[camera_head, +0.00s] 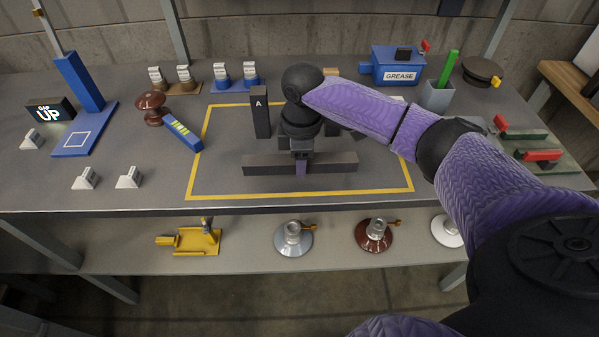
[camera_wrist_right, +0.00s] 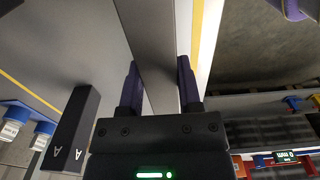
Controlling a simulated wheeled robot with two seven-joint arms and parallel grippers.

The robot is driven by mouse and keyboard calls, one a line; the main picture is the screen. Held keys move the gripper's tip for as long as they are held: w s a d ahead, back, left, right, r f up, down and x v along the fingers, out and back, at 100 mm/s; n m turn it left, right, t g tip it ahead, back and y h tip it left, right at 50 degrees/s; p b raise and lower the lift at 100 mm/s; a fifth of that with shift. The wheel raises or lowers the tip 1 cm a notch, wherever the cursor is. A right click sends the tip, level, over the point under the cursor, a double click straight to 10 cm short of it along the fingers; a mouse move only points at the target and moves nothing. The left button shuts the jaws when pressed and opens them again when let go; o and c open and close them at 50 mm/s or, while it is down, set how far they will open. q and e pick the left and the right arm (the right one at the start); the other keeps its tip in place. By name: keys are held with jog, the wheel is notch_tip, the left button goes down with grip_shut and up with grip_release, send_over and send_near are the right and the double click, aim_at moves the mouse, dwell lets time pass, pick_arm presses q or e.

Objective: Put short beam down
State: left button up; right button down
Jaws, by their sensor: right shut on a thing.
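The short dark grey beam (camera_head: 265,165) lies crosswise inside the yellow outline near its front side. My right gripper (camera_head: 302,166) comes from above and is shut on the beam's middle. In the right wrist view the beam (camera_wrist_right: 150,40) passes between the two fingers of this gripper (camera_wrist_right: 158,80). The beam looks level and very low over the table; I cannot tell whether it touches. A dark upright block marked A (camera_head: 260,116) stands behind the beam's left half and also shows in the wrist view (camera_wrist_right: 72,130). My left gripper is not in view.
The yellow outline (camera_head: 196,150) marks the table's middle. The grease box (camera_head: 398,76) and green-handled cup (camera_head: 437,96) stand behind right. A lower shelf (camera_head: 340,250) holds insulators.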

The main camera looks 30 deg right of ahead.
notch_tip(320, 180, down, 3)
jog(key=shift+f+b, duration=0.15)
jog(key=shift+b, duration=0.35)
jog(key=shift+r, duration=0.2)
jog(key=shift+c, duration=2)
grip_release()
jog(key=shift+f, duration=0.1)
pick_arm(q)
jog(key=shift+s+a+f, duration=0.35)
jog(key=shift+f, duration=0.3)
pick_arm(e)
jog(key=shift+o, duration=0.6)
notch_tip(320, 180, up, 12)
jog(key=p, duration=0.5)
jog(key=shift+d+f+p, duration=0.1)
jog(key=shift+p, duration=0.3)
jog(key=shift+r, duration=0.25)
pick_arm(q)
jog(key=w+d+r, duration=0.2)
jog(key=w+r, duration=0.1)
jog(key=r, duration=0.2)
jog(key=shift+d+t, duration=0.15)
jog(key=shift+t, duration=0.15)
